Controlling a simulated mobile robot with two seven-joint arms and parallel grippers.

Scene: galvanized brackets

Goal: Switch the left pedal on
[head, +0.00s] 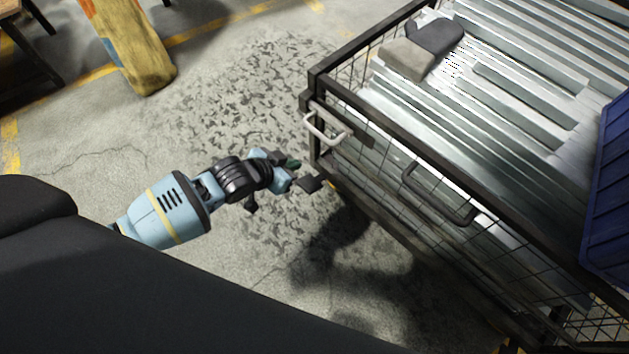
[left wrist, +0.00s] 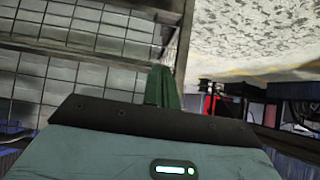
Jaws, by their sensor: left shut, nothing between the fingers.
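My left gripper (head: 292,164) reaches in from the left to the near left corner of the wire-sided cart (head: 432,187), low beside its corner post. Its green fingers (left wrist: 162,87) are shut together with nothing between them, and the left wrist view shows them pointing along the mesh side. A small dark flat plate (head: 308,184), which looks like the left pedal, sticks out low by the cart's corner, just right of and below the fingertips. I cannot tell whether the fingers touch it or how it is set. I cannot make out a pedal in the left wrist view. My right gripper is not in view.
The cart holds long galvanized metal pieces (head: 525,65), with grey blocks (head: 407,58) on top. A white handle (head: 325,128) juts from its corner above my gripper. A blue bin (head: 610,195) is at right. The stained concrete floor (head: 235,95) behind my arm is clear.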

